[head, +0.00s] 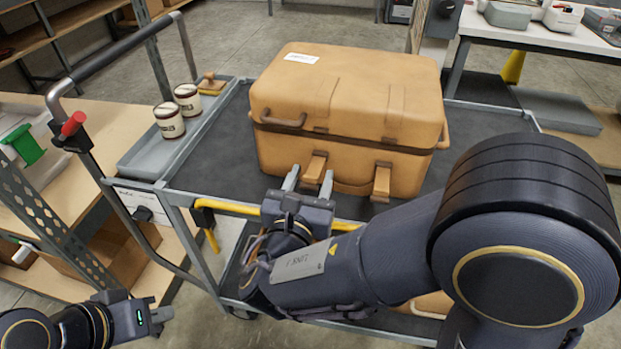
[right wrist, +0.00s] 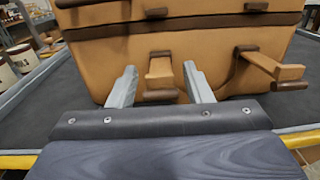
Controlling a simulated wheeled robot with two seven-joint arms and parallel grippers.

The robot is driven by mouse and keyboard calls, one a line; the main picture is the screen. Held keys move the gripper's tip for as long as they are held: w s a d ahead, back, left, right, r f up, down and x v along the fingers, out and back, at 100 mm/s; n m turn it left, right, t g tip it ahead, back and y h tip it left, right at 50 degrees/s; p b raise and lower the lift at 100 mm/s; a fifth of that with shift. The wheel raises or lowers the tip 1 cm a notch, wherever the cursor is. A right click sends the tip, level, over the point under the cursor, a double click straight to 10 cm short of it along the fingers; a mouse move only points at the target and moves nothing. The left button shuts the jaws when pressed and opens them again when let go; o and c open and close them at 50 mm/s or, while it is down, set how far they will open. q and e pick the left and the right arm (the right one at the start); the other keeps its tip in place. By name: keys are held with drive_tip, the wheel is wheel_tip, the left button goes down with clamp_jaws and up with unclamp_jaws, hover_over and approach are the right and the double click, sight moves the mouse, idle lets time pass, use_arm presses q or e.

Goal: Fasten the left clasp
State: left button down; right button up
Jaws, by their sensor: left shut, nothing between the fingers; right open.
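A tan case (head: 345,100) with a brown band stands closed on the cart; it fills the upper part of the right wrist view (right wrist: 110,50). Its left clasp (head: 315,167), a tan flap, slants down and out from the front; in the right wrist view the left clasp (right wrist: 160,69) shows between my fingers. The right clasp (head: 382,182) also sticks out from the front. My right gripper (head: 310,173) is open, its fingers either side of the left clasp with gaps; contact is not visible. My left gripper (head: 160,314) is shut and empty at the lower left, far from the case.
The case stands on a dark cart top (head: 220,150) with a yellow front rail (head: 235,208). Two labelled cans (head: 170,121) stand in a grey side tray (head: 150,155). A wooden bench (head: 110,125) is at left, a white table (head: 540,35) at back right.

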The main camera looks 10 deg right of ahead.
sight(312, 174)
drive_tip(key=shift+w, duration=0.1)
clamp_jaws()
drive_tip(key=r+g+p, duration=0.1)
drive_tip(key=g+p, duration=0.1)
drive_tip(key=p, duration=0.2)
drive_tip(key=r+g+y+p, duration=0.1)
drive_tip(key=g+p, duration=0.1)
drive_tip(key=p, duration=0.3)
drive_tip(key=w+r+g+y+p, duration=0.1)
drive_tip(key=p, duration=0.4)
drive_tip(key=shift+w+d+r+g, duration=0.1)
drive_tip(key=shift+d+r+g, duration=0.2)
drive_tip(key=shift+r+g, duration=0.1)
drive_tip(key=shift+w+g+y+p, duration=0.25)
drive_tip(key=shift+g+p, duration=0.25)
drive_tip(key=shift+p, duration=0.35)
drive_tip(key=shift+s, duration=0.1)
